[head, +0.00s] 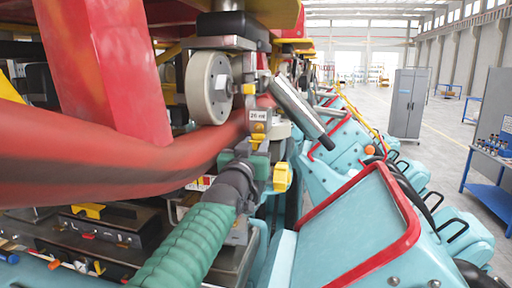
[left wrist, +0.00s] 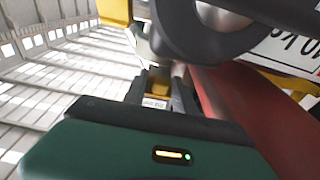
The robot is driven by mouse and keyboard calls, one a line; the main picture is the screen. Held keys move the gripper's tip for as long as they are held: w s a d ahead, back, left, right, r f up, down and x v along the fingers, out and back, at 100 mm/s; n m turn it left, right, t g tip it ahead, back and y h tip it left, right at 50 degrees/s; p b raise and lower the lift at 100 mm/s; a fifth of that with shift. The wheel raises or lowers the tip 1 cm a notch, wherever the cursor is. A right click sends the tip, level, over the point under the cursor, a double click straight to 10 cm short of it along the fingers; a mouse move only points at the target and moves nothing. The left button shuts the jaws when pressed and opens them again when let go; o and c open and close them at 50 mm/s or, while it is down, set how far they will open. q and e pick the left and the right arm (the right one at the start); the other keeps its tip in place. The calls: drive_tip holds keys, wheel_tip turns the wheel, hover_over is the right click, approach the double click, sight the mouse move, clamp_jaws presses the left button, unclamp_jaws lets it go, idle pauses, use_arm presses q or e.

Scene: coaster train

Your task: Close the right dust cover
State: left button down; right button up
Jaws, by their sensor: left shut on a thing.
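My left gripper (head: 259,142) reaches up from the bottom on a green-sleeved arm. It is shut on a small yellow-and-grey device (head: 259,116) with a white label reading about "26 ml". The label also shows in the left wrist view (left wrist: 154,103), beyond my green gripper housing. A tilted grey cylinder (head: 296,103) with a dark end is beside the device; I cannot tell whether they are joined. I cannot make out the right dust cover for certain. My right gripper is not in view.
A thick red tube (head: 110,155) crosses the left side close to the camera. Turquoise coaster cars with red rims (head: 409,225) fill the right. A grey cabinet (head: 405,102) and a blue workbench (head: 490,185) stand beyond. Open floor (head: 445,165) lies between.

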use_arm(q)
drive_tip(key=shift+s+r+g+y, duration=0.15)
drive_tip(key=shift+r+g+y, duration=0.4)
drive_tip(key=shift+g, duration=0.75)
drive_tip(key=shift+r, duration=0.1)
drive_tip(key=c, duration=1.3)
unclamp_jaws()
